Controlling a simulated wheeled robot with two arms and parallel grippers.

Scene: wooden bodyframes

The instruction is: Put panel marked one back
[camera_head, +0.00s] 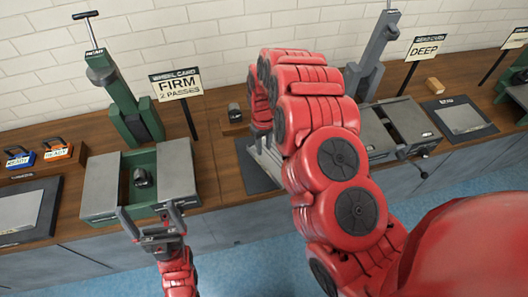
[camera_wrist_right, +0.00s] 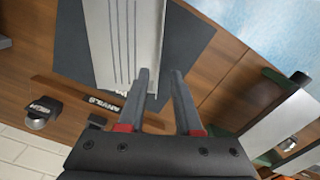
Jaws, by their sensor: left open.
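A light grey grooved panel (camera_wrist_right: 125,45) lies on a dark mat (camera_wrist_right: 185,50) in the right wrist view. In the head view the panel (camera_head: 268,157) shows partly behind my right arm, on its mat (camera_head: 254,168). I cannot read a number on it. My left gripper (camera_head: 149,222) is open and empty at the front edge of the green press box (camera_head: 140,161).
A dark block (camera_head: 143,178) sits inside the green box, beside a "FIRM 2 PASSES" sign (camera_head: 178,86). A grey press box (camera_head: 373,130) with a "DEEP" sign (camera_head: 425,47) stands at right. Blue (camera_head: 19,158) and orange (camera_head: 56,151) items are at far left. A brick wall (camera_head: 215,45) stands behind.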

